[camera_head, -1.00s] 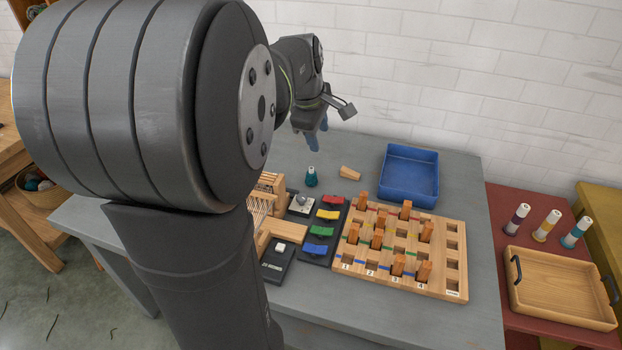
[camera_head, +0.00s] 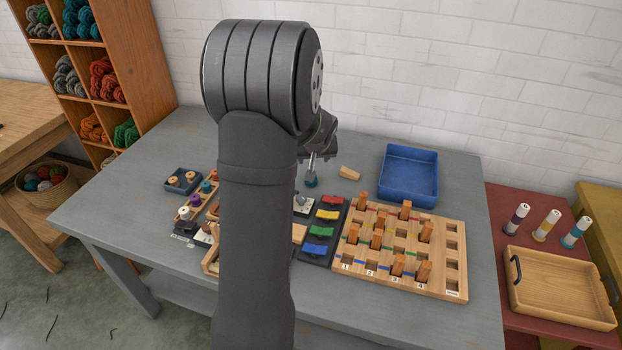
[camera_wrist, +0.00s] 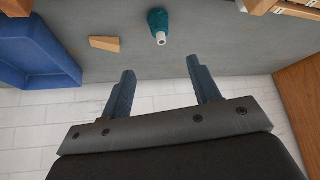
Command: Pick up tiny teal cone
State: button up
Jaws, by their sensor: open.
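The tiny teal cone (camera_wrist: 158,22) stands on the grey table, with a pale tip, in the wrist view near the top edge. In the head view the teal cone (camera_head: 311,180) shows just below my gripper and is partly covered by it. My gripper (camera_wrist: 164,80) is open, with its two blue fingers apart and nothing between them. In the wrist view the cone lies beyond the fingertips, roughly in line with the gap. In the head view my gripper (camera_head: 312,162) is at the cone's upper part; I cannot tell whether it touches.
A small wooden wedge (camera_head: 349,173) lies right of the cone. A blue tray (camera_head: 437,172) stands farther right. A wooden peg board (camera_head: 455,275) and colored blocks (camera_head: 327,214) are in front. A white brick wall (camera_head: 450,60) rises behind the table.

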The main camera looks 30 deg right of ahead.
jog(key=x, duration=1.7)
jog(key=shift+w+d+f, duration=0.1)
jog(key=shift+w+f, duration=0.05)
jog(key=shift+f, duration=0.05)
jog(key=shift+c, duration=0.5)
jog(key=c, duration=0.9)
